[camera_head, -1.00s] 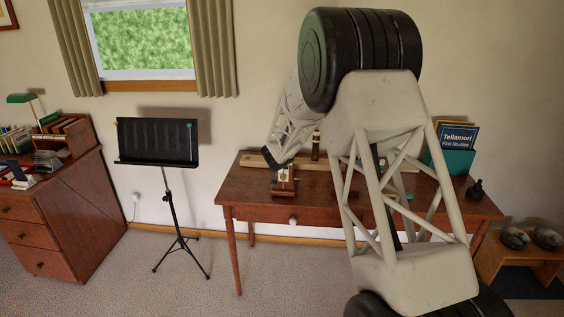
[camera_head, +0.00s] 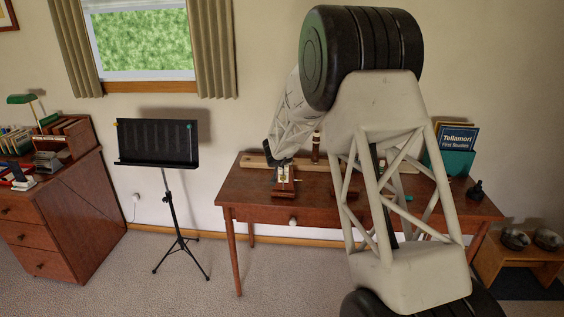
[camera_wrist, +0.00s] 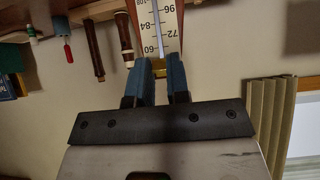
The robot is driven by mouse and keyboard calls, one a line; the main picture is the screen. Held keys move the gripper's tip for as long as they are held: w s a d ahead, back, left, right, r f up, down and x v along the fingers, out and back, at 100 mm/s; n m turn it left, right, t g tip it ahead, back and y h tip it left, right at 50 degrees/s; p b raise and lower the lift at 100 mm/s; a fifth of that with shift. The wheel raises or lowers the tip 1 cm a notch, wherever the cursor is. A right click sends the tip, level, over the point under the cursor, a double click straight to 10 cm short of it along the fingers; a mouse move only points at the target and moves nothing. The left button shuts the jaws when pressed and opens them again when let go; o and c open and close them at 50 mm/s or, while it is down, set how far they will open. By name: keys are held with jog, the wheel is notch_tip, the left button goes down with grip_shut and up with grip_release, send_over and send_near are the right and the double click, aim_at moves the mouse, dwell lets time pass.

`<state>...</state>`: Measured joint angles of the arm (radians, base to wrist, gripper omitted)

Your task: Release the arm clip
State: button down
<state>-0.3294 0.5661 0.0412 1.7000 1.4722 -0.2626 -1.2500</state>
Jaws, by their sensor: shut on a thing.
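The metronome (camera_head: 284,182) stands on the brown table, a small wooden body with a pale face. In the wrist view its cream scale (camera_wrist: 150,22) with black numbers shows upside down, with a thin pendulum rod (camera_wrist: 161,40) along its middle. My gripper (camera_wrist: 163,64) has its blue fingers at the scale's end. They are shut on a small brass-yellow piece that looks like the arm clip (camera_wrist: 178,61); the fingers hide part of it. In the head view my arm hides most of the contact.
The table (camera_head: 255,195) also holds a long wooden piece (camera_head: 252,160), a dark upright item (camera_head: 315,147), a teal holder (camera_head: 458,162) with a blue book, and a small dark object (camera_head: 475,190). A music stand (camera_head: 158,142) stands left of the table, with open floor between.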

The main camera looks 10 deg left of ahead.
jog(key=c, duration=1.1)
grip_release()
jog(key=shift+v, duration=3.9)
